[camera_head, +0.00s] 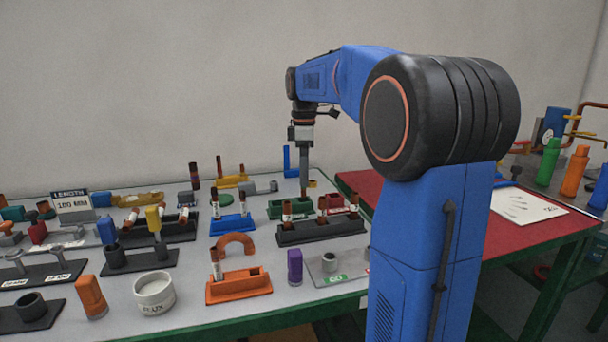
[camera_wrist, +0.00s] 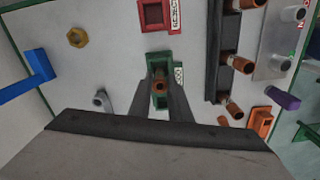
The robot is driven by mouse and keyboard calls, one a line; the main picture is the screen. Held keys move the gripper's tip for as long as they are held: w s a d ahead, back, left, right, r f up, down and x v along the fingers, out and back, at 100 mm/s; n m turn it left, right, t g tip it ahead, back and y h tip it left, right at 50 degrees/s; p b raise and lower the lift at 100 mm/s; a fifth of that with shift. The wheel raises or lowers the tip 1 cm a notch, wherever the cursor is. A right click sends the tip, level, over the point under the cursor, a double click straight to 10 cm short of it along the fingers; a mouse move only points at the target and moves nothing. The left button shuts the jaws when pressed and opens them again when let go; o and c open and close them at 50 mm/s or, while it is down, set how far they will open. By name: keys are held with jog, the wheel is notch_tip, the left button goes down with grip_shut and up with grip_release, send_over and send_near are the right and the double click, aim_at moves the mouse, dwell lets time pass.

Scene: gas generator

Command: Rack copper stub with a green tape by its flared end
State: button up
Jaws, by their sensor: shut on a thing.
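My gripper (camera_head: 304,188) points straight down over the green rack (camera_head: 275,211) at the back of the grey table. In the wrist view, its fingers (camera_wrist: 160,90) are shut on a copper stub (camera_wrist: 160,86), seen end-on as a ring between the fingertips. The green rack (camera_wrist: 157,57) lies directly beneath and around the stub in that view. I cannot tell whether the stub is inside a socket or just above it. Its tape colour and which end is flared are not clear. In the head view the fingers mostly hide the stub.
A black rack (camera_head: 318,236) with several copper stubs stands in front of the green one. A red rack (camera_head: 345,211) is close on the right. A blue rack (camera_head: 232,226) and an orange rack (camera_head: 240,290) hold stubs. A blue stand (camera_wrist: 28,76) and brass nut (camera_wrist: 77,37) are nearby.

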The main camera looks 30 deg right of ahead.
aim_at(304, 196)
jog(key=shift+f, duration=2.05)
jog(key=o, duration=1)
notch_tip(304, 196, up, 18)
jog(key=shift+f, duration=0.25)
